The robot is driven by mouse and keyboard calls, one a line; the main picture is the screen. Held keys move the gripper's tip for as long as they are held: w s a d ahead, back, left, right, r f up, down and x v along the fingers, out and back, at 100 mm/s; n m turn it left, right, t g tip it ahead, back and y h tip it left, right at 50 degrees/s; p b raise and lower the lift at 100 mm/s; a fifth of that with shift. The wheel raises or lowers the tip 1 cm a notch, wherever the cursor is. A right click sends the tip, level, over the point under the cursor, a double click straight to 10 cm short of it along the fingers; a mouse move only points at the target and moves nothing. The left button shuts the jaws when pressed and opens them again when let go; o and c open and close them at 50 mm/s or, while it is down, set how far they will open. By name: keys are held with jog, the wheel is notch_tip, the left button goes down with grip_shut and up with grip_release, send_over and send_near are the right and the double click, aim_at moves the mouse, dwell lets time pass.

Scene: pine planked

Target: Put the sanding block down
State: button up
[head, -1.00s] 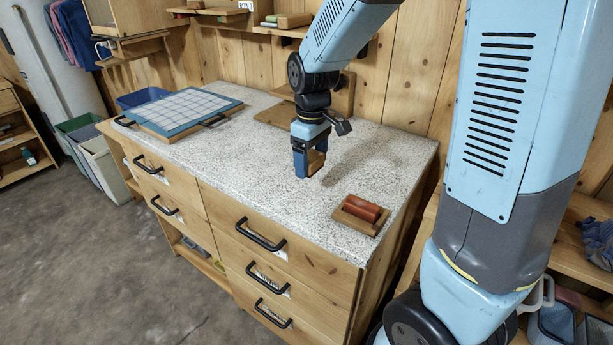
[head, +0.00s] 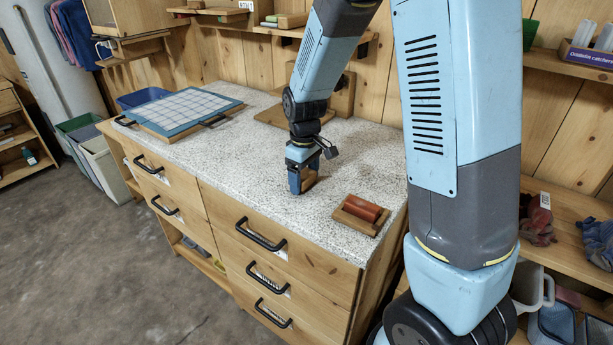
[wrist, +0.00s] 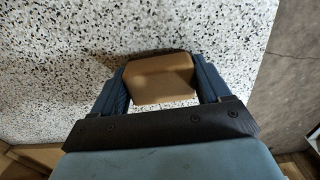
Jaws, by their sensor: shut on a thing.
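My gripper (head: 301,183) is low over the speckled worktop (head: 255,170), in the middle of the head view. It is shut on the sanding block (head: 310,180), a tan wooden block partly hidden by the fingers. In the wrist view the block (wrist: 160,78) sits between the two blue fingers, with the speckled top behind it. The block is at or very near the worktop surface; I cannot tell if it touches.
A wooden tray with a red-brown block (head: 361,209) sits at the right front of the worktop. A blue-framed gridded board (head: 180,108) lies at the left. The speckled surface between them is clear. A wooden stand (head: 342,97) is at the back.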

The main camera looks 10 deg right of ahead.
aim_at(304, 174)
jog(key=o, duration=1.1)
notch_tip(304, 174, up, 12)
jog(key=s+d+r+m+t, duration=0.2)
jog(key=s+d+r+m, duration=0.1)
jog(key=s, duration=0.4)
jog(key=s+d+r+m+t, duration=0.1)
jog(key=s+d+r+m, duration=0.2)
jog(key=s+d+r, duration=0.2)
jog(key=s+d+r+m+t, duration=0.2)
jog(key=s+d+r+m, duration=0.1)
jog(key=s, duration=0.6)
jog(key=shift+s+d+r+t, duration=0.15)
jog(key=shift+d+r, duration=0.15)
jog(key=shift+d, duration=0.15)
jog(key=shift+s+d+r+t, duration=0.15)
jog(key=shift+d+r, duration=0.1)
jog(key=shift+d, duration=0.2)
